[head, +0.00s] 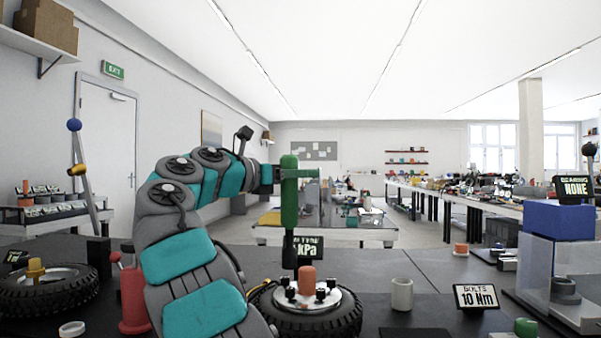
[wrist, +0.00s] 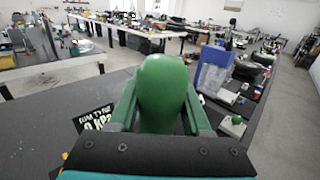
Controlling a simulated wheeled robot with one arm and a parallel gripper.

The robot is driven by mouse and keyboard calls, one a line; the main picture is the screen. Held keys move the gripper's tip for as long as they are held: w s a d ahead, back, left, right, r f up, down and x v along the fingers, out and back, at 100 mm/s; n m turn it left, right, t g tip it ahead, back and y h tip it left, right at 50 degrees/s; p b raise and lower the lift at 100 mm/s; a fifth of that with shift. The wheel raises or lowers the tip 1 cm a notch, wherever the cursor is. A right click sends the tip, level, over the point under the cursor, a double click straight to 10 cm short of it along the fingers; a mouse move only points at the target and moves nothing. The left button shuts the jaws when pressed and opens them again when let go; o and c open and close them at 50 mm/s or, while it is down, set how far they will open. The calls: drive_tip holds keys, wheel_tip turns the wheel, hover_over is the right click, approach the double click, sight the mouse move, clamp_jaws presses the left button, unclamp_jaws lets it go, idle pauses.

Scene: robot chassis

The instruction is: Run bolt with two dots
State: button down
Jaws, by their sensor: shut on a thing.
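My gripper (head: 284,174) is shut on a green power tool (head: 289,207), which it holds upright with its dark socket end (head: 290,250) pointing down. The wrist view shows the tool's rounded green top (wrist: 162,90) between my two fingers (wrist: 160,112). Below the tool, a wheel (head: 310,320) with a black tyre lies flat on the dark bench. Its light hub carries several dark bolts (head: 291,293) and an orange centre piece (head: 307,278). The socket is above the hub's left side; I cannot tell whether it touches a bolt. Dot marks on the bolts are too small to read.
A sign reading "BOLTS 10 Nm" (head: 475,296) and a grey cup (head: 402,294) stand right of the wheel. A kPa sign (head: 312,252) is behind the tool. Another tyre (head: 45,292) lies at left. A blue-topped clear stand (head: 558,222) is at right.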

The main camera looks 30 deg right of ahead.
drive_tip(key=shift+f+b, duration=0.3)
drive_tip(key=shift+f, duration=2.55)
drive_tip(key=shift+r, duration=0.15)
wheel_tip(320, 180, up, 6)
drive_tip(key=shift+f+p, duration=0.2)
drive_tip(key=shift+p, duration=0.2)
